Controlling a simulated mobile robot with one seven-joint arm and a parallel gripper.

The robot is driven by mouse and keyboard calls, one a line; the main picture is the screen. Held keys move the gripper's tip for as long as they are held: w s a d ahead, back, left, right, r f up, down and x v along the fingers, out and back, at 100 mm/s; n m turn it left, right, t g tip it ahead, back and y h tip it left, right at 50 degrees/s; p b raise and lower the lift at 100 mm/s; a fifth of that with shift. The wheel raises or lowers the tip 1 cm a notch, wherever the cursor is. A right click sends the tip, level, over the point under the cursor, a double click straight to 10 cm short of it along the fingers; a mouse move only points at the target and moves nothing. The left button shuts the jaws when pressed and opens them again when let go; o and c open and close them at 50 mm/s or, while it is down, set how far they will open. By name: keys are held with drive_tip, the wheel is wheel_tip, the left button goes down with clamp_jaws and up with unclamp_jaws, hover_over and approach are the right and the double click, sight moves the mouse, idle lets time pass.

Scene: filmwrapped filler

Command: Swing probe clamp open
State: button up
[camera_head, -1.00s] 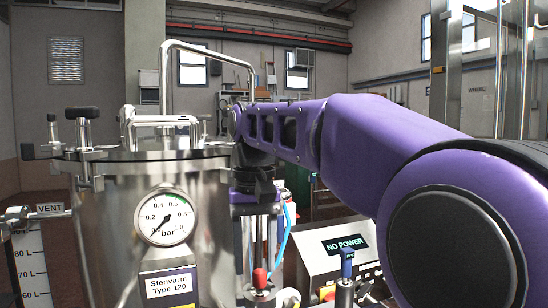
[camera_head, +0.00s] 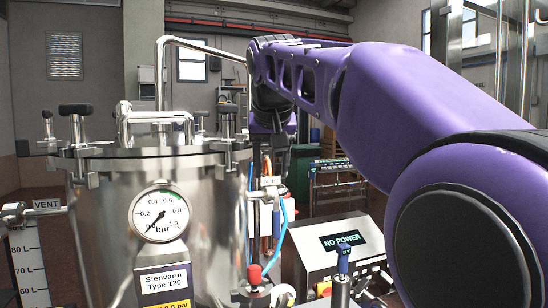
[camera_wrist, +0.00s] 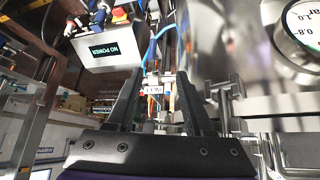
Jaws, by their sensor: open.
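My gripper (camera_wrist: 158,76) is open in the wrist view, its two dark fingers apart with nothing held between them. A small lettered tag (camera_wrist: 153,90) and thin pipes show beyond the gap; the tag (camera_head: 270,182) also shows in the head view, right of the steel vessel (camera_head: 215,240). In the head view my wrist hangs above this pipework, and the fingers are not clear. I cannot pick out the probe clamp with certainty. Black-knobbed lid clamps (camera_head: 76,110) stand around the vessel's rim.
A pressure gauge (camera_head: 160,213) faces front on the vessel. A bent steel pipe (camera_head: 205,46) rises behind its lid.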

drive_tip(key=shift+w+d+r+t, duration=0.25)
drive_tip(key=shift+w+r+t, duration=0.1)
drive_tip(key=shift+r, duration=0.2)
drive_tip(key=shift+w+d+r+t, duration=0.2)
drive_tip(key=shift+w+r+t, duration=0.15)
drive_tip(key=shift+r, duration=0.2)
drive_tip(key=shift+c, duration=0.3)
